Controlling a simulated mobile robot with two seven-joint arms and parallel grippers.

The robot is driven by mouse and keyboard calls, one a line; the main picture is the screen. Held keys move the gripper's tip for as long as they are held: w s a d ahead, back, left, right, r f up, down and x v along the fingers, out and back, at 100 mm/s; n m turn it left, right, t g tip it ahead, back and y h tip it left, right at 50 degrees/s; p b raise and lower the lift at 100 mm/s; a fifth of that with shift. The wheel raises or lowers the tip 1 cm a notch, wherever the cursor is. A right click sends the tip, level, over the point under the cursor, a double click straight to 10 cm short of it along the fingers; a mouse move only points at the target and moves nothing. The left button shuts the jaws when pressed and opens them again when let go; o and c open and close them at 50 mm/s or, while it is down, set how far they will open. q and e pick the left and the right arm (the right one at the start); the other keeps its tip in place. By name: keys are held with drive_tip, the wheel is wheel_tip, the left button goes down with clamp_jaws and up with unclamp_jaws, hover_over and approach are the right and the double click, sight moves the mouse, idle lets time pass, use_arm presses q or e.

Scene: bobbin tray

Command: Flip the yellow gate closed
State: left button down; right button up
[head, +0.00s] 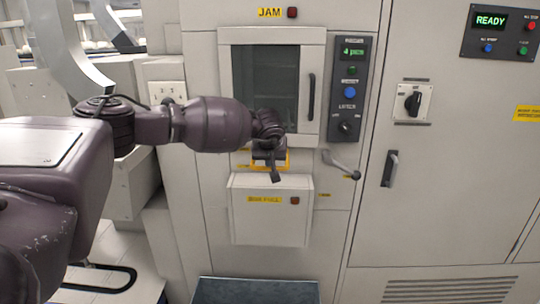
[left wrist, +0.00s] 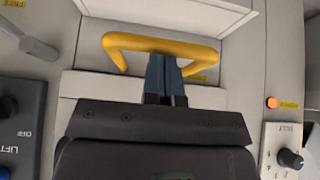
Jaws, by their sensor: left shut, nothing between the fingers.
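The yellow gate (left wrist: 196,50) is a bent yellow bar in the left wrist view, with its two ends turned in. In the head view, part of the yellow gate (head: 287,163) shows below the windowed door, mostly hidden behind my left gripper. My left gripper (head: 275,177) is in front of it. In the left wrist view, the blue fingers of the left gripper (left wrist: 164,72) are together and empty, with their tips at the middle of the bar. I cannot tell whether they touch it. My right gripper is in neither view.
The windowed door (head: 311,95) has a black handle above the gate. A grey lever (head: 342,165) sticks out to its right. A pale bin box (head: 270,222) juts out below. The control panel (head: 349,90) is at the upper right of the gate.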

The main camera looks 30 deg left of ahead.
use_arm(q)
wheel_tip(320, 180, down, 6)
drive_tip(key=b, duration=0.1)
drive_tip(key=shift+b, duration=0.4)
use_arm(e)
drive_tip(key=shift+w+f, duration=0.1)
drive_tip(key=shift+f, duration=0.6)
use_arm(q)
drive_tip(key=r+p, duration=0.2)
drive_tip(key=r, duration=0.1)
drive_tip(key=r+p, duration=0.1)
drive_tip(key=r, duration=0.1)
drive_tip(key=shift+w+a+r, duration=0.1)
drive_tip(key=shift+w+a, duration=0.05)
drive_tip(key=shift+w, duration=0.1)
drive_tip(key=v, duration=0.9)
drive_tip(key=shift+s, duration=0.2)
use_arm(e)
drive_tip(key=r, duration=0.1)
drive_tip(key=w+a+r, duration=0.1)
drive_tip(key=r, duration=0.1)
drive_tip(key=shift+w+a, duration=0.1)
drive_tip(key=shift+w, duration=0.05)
